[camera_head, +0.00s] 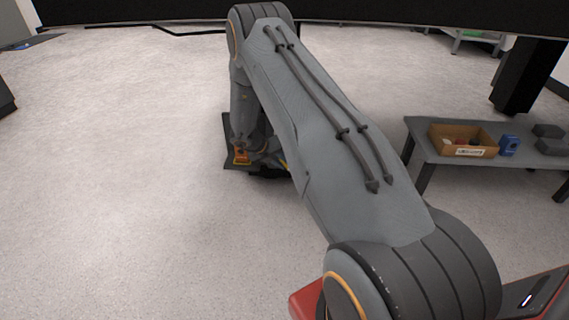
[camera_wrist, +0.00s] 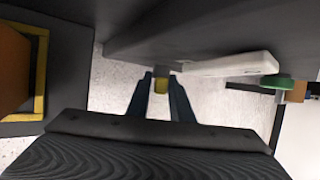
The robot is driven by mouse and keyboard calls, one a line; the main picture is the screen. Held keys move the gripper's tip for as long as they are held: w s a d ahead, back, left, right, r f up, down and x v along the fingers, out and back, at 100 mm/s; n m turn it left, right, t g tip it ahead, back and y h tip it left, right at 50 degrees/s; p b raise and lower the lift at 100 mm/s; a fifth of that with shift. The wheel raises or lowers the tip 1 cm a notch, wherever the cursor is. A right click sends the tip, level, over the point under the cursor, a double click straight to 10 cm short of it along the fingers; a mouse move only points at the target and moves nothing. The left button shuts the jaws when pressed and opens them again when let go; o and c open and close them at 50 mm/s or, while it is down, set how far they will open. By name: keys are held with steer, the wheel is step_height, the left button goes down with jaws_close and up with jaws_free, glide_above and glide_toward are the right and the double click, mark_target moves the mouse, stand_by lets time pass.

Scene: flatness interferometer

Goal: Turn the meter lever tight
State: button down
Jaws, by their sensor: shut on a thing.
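In the head view, my arm hides most of the work area, and the lever cannot be made out there.
An orange block (camera_wrist: 14,70) with a yellow edge stands at the left of the wrist view. In the head view, a grey table (camera_head: 425,152) at the right holds a cardboard box (camera_head: 440,146) and a blue object (camera_head: 509,145). The floor at left is clear.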

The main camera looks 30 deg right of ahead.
mark_target(281, 161)
steer(key=shift+a+f+g+h, duration=0.1)
steer(key=shift+g+h, duration=0.2)
steer(key=shift+h, duration=0.2)
steer(key=c, duration=1.8)
jaws_free()
steer(key=shift+o, duration=0.2)
steer(key=shift+p+v, duration=1.4)
steer(key=shift+v, duration=2.5)
